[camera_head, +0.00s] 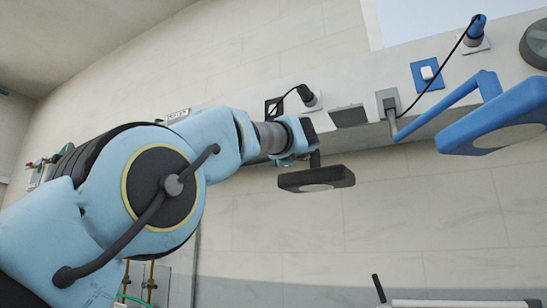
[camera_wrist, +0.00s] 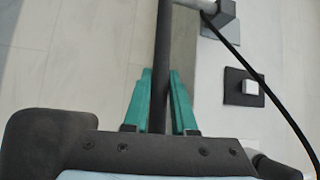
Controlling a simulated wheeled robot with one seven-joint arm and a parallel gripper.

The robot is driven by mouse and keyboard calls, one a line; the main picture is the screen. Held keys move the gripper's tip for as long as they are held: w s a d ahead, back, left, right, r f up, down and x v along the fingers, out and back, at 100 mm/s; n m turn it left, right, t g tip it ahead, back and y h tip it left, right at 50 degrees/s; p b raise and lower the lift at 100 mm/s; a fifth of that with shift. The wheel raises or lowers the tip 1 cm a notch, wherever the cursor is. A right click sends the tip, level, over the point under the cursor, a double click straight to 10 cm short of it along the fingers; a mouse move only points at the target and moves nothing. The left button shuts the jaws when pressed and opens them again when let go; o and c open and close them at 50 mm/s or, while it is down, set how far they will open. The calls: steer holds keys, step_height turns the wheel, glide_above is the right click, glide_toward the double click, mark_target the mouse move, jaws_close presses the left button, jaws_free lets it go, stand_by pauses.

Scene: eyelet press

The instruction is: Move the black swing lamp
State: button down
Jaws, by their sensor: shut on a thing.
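The black swing lamp (camera_head: 316,179) hangs below the wall rail in the head view, its flat dark head with a pale round disc underneath. In the wrist view its dark straight arm (camera_wrist: 165,45) runs up the picture, between the fingers. My gripper (camera_wrist: 160,80) has green fingers on both sides of this arm and is shut on it. In the head view my gripper (camera_head: 290,159) is small, just above and left of the lamp head, and partly hidden by my wrist. A grey wall bracket (camera_wrist: 218,15) sits at the arm's far end.
A blue swing lamp (camera_head: 497,122) sticks out to the right, with a blue switch plate (camera_head: 428,75) above it. A dark switch plate (camera_wrist: 244,87) and a black cable (camera_wrist: 268,85) lie right of my fingers. The wall below the black lamp is clear.

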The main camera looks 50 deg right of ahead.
steer(key=c, duration=0.7)
jaws_free()
steer(key=shift+c, duration=0.2)
steer(key=shift+f, duration=0.1)
steer(key=shift+s+a+f+b, duration=0.1)
steer(key=shift+s+a+b, duration=0.2)
steer(key=shift+b, duration=0.2)
steer(key=b+v, duration=0.5)
steer(key=v, duration=0.4)
steer(key=shift+s+a+b, duration=0.25)
steer(key=shift+s+b, duration=0.05)
steer(key=shift+s, duration=0.05)
